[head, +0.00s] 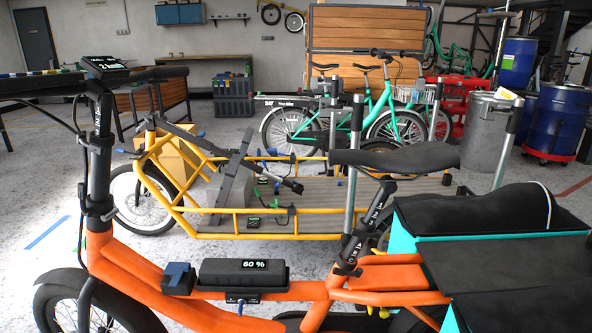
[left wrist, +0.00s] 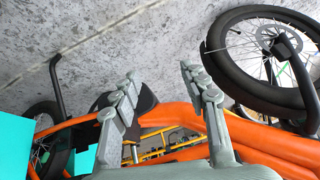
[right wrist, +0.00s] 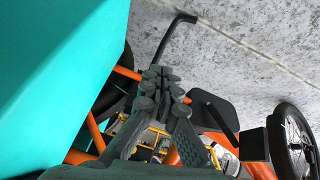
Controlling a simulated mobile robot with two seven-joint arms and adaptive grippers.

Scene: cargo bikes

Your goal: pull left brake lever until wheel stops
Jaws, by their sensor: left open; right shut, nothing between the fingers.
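An orange cargo bike (head: 130,265) stands close in front of me in the head view. Its handlebar has a black grip (head: 30,86) at the left edge and another grip (head: 160,73) beyond the stem. A thin dark curved line runs below the nearer grip; I cannot tell lever from cable. Its front wheel (head: 90,316) is cut off at the bottom. A wheel (left wrist: 262,60) shows in the left wrist view; spin cannot be told. My left gripper (left wrist: 161,82) is open and empty above the orange frame. My right gripper (right wrist: 164,84) is shut and empty beside a turquoise panel (right wrist: 60,70).
A yellow cargo bike (head: 240,237) stands behind the orange one. The saddle (head: 397,158) and black-covered cargo box (head: 480,210) are at the right. A display (head: 104,66) sits on the handlebar.

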